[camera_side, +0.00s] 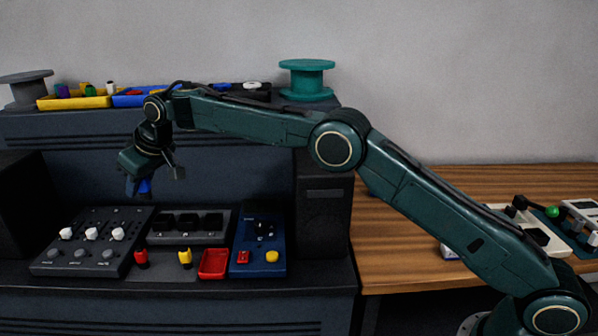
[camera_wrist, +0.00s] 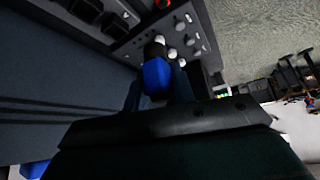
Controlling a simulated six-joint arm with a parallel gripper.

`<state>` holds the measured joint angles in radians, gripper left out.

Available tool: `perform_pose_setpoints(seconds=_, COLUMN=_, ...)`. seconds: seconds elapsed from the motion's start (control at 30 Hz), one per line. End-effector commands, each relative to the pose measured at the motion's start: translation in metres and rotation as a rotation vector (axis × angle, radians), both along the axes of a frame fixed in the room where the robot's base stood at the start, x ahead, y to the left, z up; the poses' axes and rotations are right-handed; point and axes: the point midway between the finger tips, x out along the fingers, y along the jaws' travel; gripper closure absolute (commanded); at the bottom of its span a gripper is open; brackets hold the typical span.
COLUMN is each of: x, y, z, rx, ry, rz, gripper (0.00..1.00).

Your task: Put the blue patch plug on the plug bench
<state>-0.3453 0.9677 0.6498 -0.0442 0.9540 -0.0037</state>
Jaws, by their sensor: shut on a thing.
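My gripper (camera_side: 143,186) is shut on the blue patch plug (camera_side: 145,188) and holds it in the air above the back of the desk units. In the wrist view the plug (camera_wrist: 157,75) sits between the two fingers, its blue body near me and a dark part with a pale tip beyond. A red plug (camera_side: 141,259) and a yellow plug (camera_side: 185,258) stand on a flat dark grey base (camera_side: 162,274). Behind them is a grey unit with several black openings (camera_side: 228,219). I cannot tell which of these is the plug bench.
A mixer panel (camera_side: 88,264) with white knobs stands at left. A red tray (camera_side: 214,264) and a blue control box (camera_side: 258,262) stand at right. The shelf above holds a yellow bin (camera_side: 72,102) and a green spool (camera_side: 307,78). A dark speaker (camera_side: 324,218) borders the right.

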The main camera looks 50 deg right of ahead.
Motion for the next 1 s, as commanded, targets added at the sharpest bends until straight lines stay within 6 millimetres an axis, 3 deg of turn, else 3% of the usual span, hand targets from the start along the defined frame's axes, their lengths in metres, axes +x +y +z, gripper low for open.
perform_pose_setpoints(seconds=0.37, x=-0.007, y=-0.027, z=0.018, rx=0.002, ry=-0.003, rz=-0.034, gripper=0.98)
perform_pose_setpoints(seconds=0.67, x=-0.031, y=-0.077, z=0.046, rx=0.004, ry=-0.002, rz=-0.100, gripper=0.98)
perform_pose_setpoints(seconds=1.0, x=-0.074, y=-0.136, z=0.070, rx=0.004, ry=-0.002, rz=-0.181, gripper=0.98)
